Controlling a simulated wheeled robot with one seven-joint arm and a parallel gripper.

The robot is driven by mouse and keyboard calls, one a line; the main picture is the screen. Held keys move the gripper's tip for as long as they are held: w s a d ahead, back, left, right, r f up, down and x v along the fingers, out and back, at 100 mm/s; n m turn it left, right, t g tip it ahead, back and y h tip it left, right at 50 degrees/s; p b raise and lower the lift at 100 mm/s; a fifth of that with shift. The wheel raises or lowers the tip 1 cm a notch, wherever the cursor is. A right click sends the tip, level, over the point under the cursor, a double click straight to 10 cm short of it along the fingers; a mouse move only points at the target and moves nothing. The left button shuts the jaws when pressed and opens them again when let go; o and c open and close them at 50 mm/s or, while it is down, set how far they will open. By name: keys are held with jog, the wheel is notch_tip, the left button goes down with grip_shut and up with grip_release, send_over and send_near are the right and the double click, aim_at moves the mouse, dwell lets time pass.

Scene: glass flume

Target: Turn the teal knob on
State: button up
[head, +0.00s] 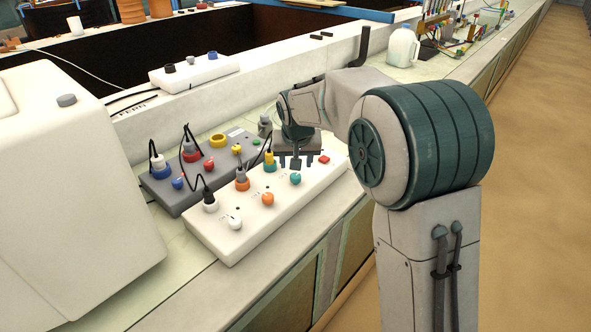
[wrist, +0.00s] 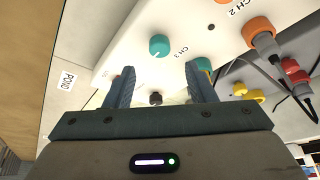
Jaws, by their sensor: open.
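The teal knob (head: 295,178) sits on the white control box (head: 262,217) near its right end, beside a teal socket with a yellow plug (head: 269,160). In the wrist view the teal knob (wrist: 159,45) shows ahead of the fingertips, a pale mark on its face, near the label "CH 3". My gripper (wrist: 158,82) is open and empty, its two blue fingers spread apart, with the knob beyond the gap between them and not touched. In the head view my gripper (head: 296,163) hangs over the far right part of the box, partly hidden by my arm.
An orange knob (head: 267,199), a white knob (head: 235,222) and a red button (head: 324,158) are on the same box. A grey box (head: 177,202) with coloured knobs and plugged black cables stands behind. A large white housing (head: 75,190) fills the left.

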jog(key=v, duration=0.6)
jog(key=shift+s+r, duration=0.2)
jog(key=s+d+r+p, duration=0.5)
jog(key=s+d, duration=0.7)
jog(key=s, duration=0.1)
jog(key=s+d+p, duration=0.1)
jog(key=s+d, duration=0.2)
jog(key=s, duration=0.4)
jog(key=s+d+f+m+g+p, duration=0.1)
jog(key=s+d+p, duration=0.1)
jog(key=s, duration=0.6)
jog(key=shift+s+d+f+g, duration=0.25)
jog(key=shift+d+f+g, duration=0.05)
jog(key=shift+d, duration=0.45)
